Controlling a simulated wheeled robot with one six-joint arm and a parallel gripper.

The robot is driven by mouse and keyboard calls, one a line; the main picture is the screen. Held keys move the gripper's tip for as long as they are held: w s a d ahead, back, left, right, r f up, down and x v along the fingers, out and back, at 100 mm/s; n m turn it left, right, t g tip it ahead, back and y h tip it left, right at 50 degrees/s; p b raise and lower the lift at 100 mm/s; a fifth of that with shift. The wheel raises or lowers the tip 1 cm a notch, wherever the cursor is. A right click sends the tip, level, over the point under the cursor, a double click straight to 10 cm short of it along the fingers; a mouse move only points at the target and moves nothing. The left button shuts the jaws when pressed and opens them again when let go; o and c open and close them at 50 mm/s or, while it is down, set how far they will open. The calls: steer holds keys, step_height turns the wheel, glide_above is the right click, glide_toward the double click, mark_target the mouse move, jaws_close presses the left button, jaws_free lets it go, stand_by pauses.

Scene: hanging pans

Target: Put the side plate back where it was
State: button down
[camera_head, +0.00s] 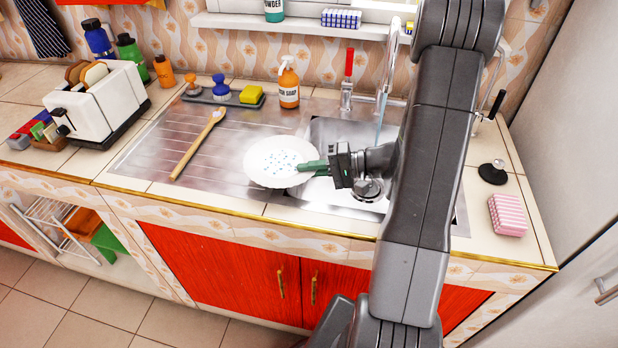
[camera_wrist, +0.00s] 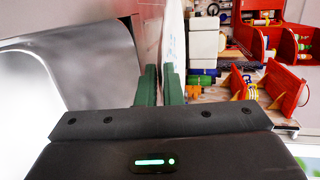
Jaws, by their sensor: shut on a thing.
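The side plate (camera_head: 270,161) is white with small blue marks. It is in the head view, in front of the drainboard beside the sink basin. My gripper (camera_head: 308,166) is shut on the plate's right edge. In the wrist view the plate (camera_wrist: 173,40) shows nearly edge-on between the green fingers of my gripper (camera_wrist: 160,85). How high the plate is above the drainboard is hard to tell. My gripper hides a small part of its rim.
The sink basin (camera_head: 335,135) lies right of the plate, with running water at the tap (camera_head: 384,75). A soap bottle (camera_head: 289,85), yellow sponge (camera_head: 251,94) and toaster (camera_head: 95,105) stand behind and left. A pink sponge (camera_head: 507,214) is at right.

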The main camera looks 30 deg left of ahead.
steer(key=shift+f, duration=1.55)
steer(key=shift+f, duration=0.1)
steer(key=c, duration=1.6)
jaws_free()
steer(key=shift+w+d+r, duration=0.15)
steer(key=shift+d+r, duration=0.05)
steer(key=shift+d, duration=0.05)
steer(key=v, duration=1.1)
steer(key=shift+d, duration=0.2)
